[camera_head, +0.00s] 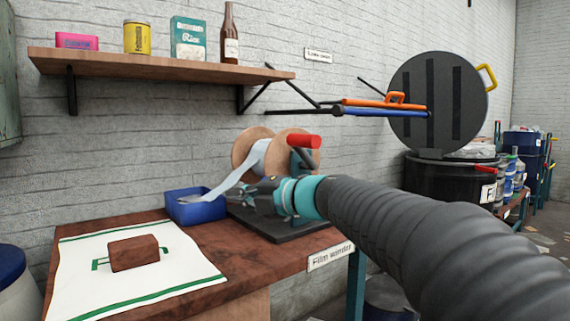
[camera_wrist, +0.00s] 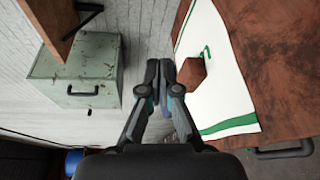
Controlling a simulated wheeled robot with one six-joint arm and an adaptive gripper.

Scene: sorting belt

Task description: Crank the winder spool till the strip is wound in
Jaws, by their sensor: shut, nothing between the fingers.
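The film winder's wooden spool (camera_head: 245,145) stands on a dark base (camera_head: 270,231) at the right end of the bench. The pale strip (camera_head: 234,182) runs from the spool down left into a blue bin (camera_head: 199,213). The crank's red handle (camera_head: 304,141) sticks out at the upper right of the spool, on a dark arm. My gripper (camera_head: 246,193) is in front of the winder, below the red handle and apart from it. Its fingers also show in the wrist view (camera_wrist: 160,72), closed together and empty. My wrist hides part of the winder stand.
A brown block (camera_head: 134,252) lies on a white green-striped cloth (camera_head: 185,275) at the bench's left. A wall shelf (camera_head: 160,66) holds several containers. A dark drum (camera_head: 450,180) with a raised lid stands to the right. A green cabinet (camera_wrist: 75,75) shows in the wrist view.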

